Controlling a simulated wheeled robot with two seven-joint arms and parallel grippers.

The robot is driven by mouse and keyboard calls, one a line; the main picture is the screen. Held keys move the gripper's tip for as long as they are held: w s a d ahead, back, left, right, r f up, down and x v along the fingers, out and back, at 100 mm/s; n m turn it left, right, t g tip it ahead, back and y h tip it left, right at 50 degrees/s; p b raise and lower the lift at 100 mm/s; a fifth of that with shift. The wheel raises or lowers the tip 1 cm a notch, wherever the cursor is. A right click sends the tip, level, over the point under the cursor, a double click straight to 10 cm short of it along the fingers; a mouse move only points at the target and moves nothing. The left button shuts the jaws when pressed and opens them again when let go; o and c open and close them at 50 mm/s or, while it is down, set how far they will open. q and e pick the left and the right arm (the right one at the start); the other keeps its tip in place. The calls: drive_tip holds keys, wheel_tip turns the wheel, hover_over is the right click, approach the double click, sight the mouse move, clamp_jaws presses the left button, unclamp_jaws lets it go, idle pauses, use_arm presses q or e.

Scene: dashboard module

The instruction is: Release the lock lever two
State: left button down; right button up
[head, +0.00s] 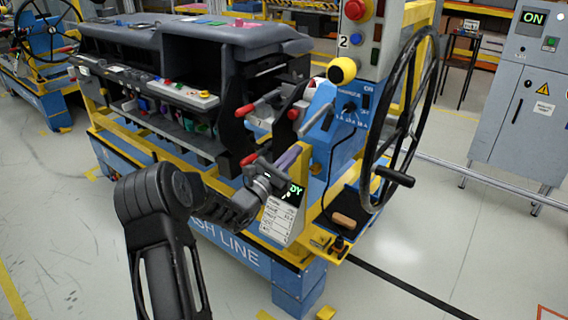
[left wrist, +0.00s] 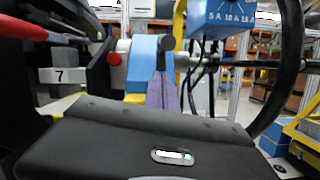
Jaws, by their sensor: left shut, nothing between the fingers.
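Red-tipped levers stick out from the right end of the dashboard module: an upper one (head: 245,110) and a lower one (head: 249,159). I cannot tell which is lock lever two. My left gripper (head: 268,181) is shut and empty, close in front of the lower lever; contact is unclear. That view also shows a red handle (left wrist: 30,27) at upper left and a red knob (left wrist: 115,58). My gripper's dark body hides the lower part there. My right gripper is out of view.
A large black handwheel (head: 397,120) stands right of the levers, beside a blue bracket (head: 325,112) and a control box marked 2 (head: 352,42). A plate marked 7 (left wrist: 62,75) is at left in the wrist view. Open floor (head: 430,230) lies to the right.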

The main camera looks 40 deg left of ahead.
use_arm(q)
drive_tip(key=shift+s+d+r, duration=0.1)
drive_tip(key=shift+d+r, duration=0.05)
drive_tip(key=shift+r, duration=0.55)
drive_tip(key=shift+s+d+r, duration=0.1)
drive_tip(key=shift+r, duration=0.6)
